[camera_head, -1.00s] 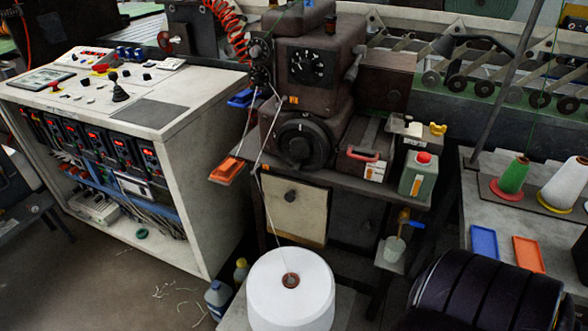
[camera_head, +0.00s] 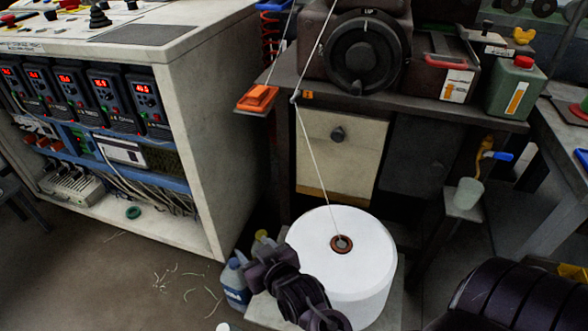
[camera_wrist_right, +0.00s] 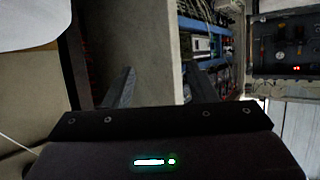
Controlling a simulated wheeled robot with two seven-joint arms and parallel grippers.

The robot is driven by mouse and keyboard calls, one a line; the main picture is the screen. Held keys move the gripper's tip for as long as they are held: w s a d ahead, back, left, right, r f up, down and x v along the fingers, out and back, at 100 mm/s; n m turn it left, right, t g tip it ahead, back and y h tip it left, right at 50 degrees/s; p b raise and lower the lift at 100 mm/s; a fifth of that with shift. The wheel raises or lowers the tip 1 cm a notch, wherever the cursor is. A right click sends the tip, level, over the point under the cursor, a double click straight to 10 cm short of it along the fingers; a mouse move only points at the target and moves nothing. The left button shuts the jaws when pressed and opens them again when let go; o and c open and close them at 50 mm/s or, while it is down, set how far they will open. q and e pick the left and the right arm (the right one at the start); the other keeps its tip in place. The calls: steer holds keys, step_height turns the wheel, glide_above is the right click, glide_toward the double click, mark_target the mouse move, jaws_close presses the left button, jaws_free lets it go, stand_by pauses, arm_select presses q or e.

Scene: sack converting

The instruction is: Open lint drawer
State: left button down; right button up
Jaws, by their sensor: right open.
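A cream drawer front (camera_head: 333,165) with a dark round knob (camera_head: 338,134) sits under the machine table in the head view. It looks closed and flush in its frame. My right gripper (camera_head: 256,256) is low and to the left of the drawer, in front of the white yarn cone and beside the bottles. It is well apart from the knob. In the right wrist view its two fingers (camera_wrist_right: 160,90) are spread with nothing held between them. A tan surface at the left of that view may be the drawer front; I cannot tell. My left gripper is not in view.
The white yarn cone (camera_head: 350,272) stands below the drawer, its thread (camera_head: 312,160) running up across the drawer front. Bottles (camera_head: 236,287) stand left of the cone. The control cabinet (camera_head: 225,130) is at left, a cup (camera_head: 468,192) at right.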

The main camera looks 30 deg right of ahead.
steer(key=w+d+r+m+t+h, duration=0.35)
steer(key=d+r+h, duration=0.25)
steer(key=d, duration=0.3)
steer(key=m+g+h, duration=0.3)
steer(key=m+h, duration=0.4)
steer(key=h, duration=0.5)
glide_toward(337, 137)
steer(key=shift+y, duration=0.3)
steer(key=x, duration=0.8)
steer(key=shift+d+r+b, duration=0.1)
steer(key=shift+r+b, duration=0.1)
steer(key=shift+b, duration=0.2)
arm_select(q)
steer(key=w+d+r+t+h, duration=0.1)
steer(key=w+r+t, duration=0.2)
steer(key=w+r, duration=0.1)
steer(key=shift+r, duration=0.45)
arm_select(e)
jaws_close()
